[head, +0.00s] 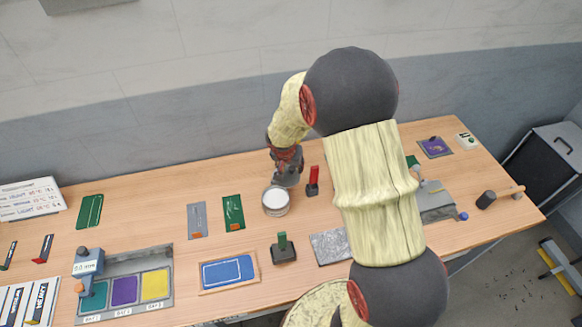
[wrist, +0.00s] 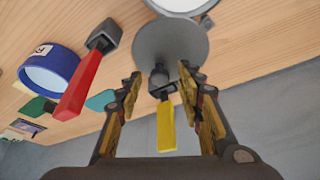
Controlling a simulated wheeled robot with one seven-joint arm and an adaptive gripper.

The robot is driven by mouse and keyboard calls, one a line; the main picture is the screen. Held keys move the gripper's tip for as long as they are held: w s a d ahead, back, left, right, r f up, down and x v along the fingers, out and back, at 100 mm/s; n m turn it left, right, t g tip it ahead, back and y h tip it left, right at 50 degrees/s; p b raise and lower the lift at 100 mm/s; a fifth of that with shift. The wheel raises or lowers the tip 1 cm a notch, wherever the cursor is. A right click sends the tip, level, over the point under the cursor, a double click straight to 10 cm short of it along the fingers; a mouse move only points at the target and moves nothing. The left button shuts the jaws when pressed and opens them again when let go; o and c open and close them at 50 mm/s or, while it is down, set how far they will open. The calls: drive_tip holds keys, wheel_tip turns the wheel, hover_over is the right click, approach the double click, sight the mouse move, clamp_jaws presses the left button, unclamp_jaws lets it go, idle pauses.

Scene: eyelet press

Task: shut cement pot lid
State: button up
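The cement pot (head: 275,203) stands open on the table near the middle, with pale contents showing. Its rim also shows at the top edge of the wrist view (wrist: 182,6). The lid, a round grey disc (wrist: 168,42), is beside the pot, on the gripper's side, and is not over the opening. A dark knob (wrist: 158,74) shows at its near edge. My gripper (wrist: 160,78) is open, its two fingers apart with the knob between their tips in the picture. I cannot tell whether either finger touches it. In the head view my gripper (head: 287,165) is right behind the pot.
A red-handled tool (head: 313,181) stands close right of the pot. A yellow-handled piece (wrist: 166,122) shows between my fingers. A blue ring-shaped item (wrist: 52,72) lies left in the wrist view. A green-handled block (head: 283,246) is in front of the pot. My arm hides table to the right.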

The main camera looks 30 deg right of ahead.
clamp_jaws()
idle(0.5)
idle(0.4)
